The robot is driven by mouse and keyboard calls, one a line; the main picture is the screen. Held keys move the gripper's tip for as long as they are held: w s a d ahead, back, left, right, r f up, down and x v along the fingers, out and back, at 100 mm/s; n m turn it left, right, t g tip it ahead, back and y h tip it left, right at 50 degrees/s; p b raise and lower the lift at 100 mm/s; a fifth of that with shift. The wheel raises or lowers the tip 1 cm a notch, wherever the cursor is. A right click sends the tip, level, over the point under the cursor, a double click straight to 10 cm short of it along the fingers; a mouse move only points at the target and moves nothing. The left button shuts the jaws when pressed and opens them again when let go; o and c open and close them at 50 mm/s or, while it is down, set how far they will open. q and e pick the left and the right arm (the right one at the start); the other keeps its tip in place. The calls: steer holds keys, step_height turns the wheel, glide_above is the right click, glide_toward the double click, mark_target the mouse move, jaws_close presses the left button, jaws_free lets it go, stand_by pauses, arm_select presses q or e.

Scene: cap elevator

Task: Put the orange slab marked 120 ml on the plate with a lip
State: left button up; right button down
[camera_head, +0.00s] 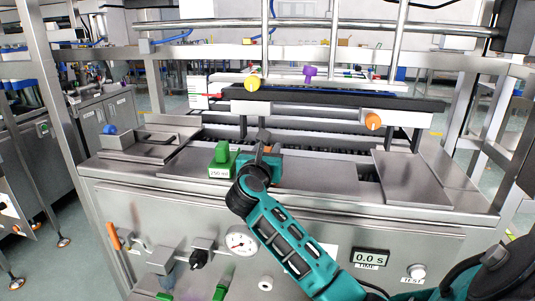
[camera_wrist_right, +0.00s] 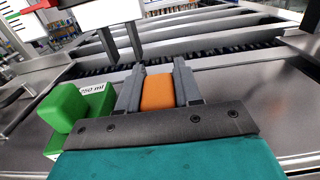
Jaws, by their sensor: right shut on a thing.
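My right gripper (camera_head: 265,152) reaches over the steel worktop from the front. In the right wrist view its grey fingers (camera_wrist_right: 158,72) are shut on an orange block, the orange slab (camera_wrist_right: 158,92). Its 120 ml mark does not show, and in the head view the slab is mostly hidden by the gripper. A green slab marked 250 ml (camera_head: 221,162) stands just left of the gripper; it also shows in the right wrist view (camera_wrist_right: 75,110). I cannot tell which steel surface is the plate with a lip. My left gripper is not in view.
A dark rail (camera_head: 330,100) with a yellow and an orange knob crosses behind the gripper. Raised steel plates (camera_head: 425,180) lie on the right. A blue knob (camera_head: 110,129) is at the far left. The front panel carries a gauge (camera_head: 240,242) and a timer (camera_head: 370,257).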

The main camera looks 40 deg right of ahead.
steer(key=shift+f, duration=0.15)
steer(key=c, duration=1.2)
jaws_free()
steer(key=shift+f, duration=0.15)
steer(key=o, duration=0.4)
steer(key=shift+o, duration=0.2)
steer(key=shift+a+r, duration=0.1)
steer(key=shift+r, duration=0.2)
steer(key=v, duration=1.2)
